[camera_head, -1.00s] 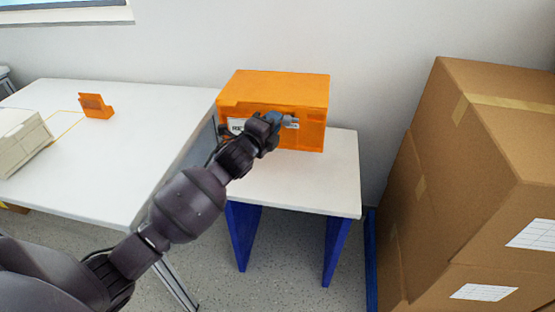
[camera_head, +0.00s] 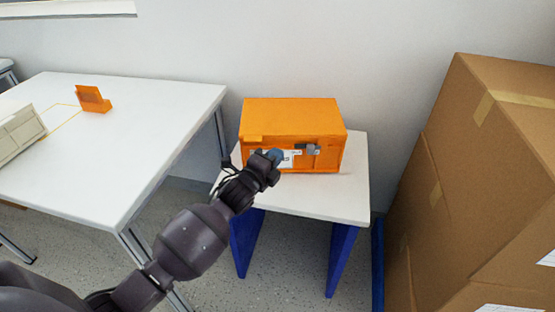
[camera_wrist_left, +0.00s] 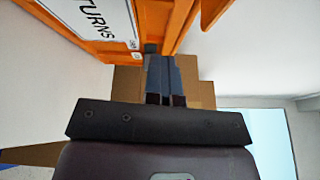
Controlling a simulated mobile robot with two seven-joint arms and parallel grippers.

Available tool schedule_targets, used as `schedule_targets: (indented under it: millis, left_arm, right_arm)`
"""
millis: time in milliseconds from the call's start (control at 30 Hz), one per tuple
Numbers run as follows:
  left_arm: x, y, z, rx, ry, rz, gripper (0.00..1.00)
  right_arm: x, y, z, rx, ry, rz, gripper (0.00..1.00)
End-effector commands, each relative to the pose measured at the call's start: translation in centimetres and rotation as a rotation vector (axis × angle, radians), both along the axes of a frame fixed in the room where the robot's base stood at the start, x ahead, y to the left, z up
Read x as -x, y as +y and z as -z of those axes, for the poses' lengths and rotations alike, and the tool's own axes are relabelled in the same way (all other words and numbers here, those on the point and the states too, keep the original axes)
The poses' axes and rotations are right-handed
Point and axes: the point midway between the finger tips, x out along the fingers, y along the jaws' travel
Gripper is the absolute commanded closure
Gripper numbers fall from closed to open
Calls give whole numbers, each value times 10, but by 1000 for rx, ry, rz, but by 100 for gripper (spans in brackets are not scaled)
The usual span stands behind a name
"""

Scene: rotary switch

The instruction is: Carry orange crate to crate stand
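The orange crate (camera_head: 292,112) sits on the white top of the crate stand (camera_head: 352,190), which has blue legs. The crate's front has a white label and a grey fitting; the label (camera_wrist_left: 97,20) also shows in the left wrist view. My left gripper (camera_head: 276,156) is in front of the crate, covering part of the label, left of the grey fitting. In the left wrist view its grey fingers (camera_wrist_left: 165,75) are close together beside the orange front, with no crate part clearly between them. Whether they touch the crate is unclear. My right gripper is not in view.
A white table (camera_head: 150,120) stands left of the stand and bears a small orange holder (camera_head: 93,99) and a beige box (camera_head: 18,130). Tall brown cardboard boxes (camera_head: 480,180) stand on the right. A wall is behind. A gap separates table and stand.

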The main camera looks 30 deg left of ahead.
Motion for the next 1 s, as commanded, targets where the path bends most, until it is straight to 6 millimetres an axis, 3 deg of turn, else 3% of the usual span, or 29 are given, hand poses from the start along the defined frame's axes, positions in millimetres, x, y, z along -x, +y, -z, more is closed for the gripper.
schedule_targets:
  millis: [33, 300, 600, 1000]
  left_arm:
    - [0, 0, 9, 1, 4, 0, 100]
    - [0, 1, 9, 1, 5, -3, 99]
    - [0, 0, 7, 0, 1, -1, 54]
    - [7, 1, 6, -1, -1, -1, 54]
  right_arm:
    - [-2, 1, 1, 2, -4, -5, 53]
    - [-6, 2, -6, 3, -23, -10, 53]
    - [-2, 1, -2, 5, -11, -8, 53]
    - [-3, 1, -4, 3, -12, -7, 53]
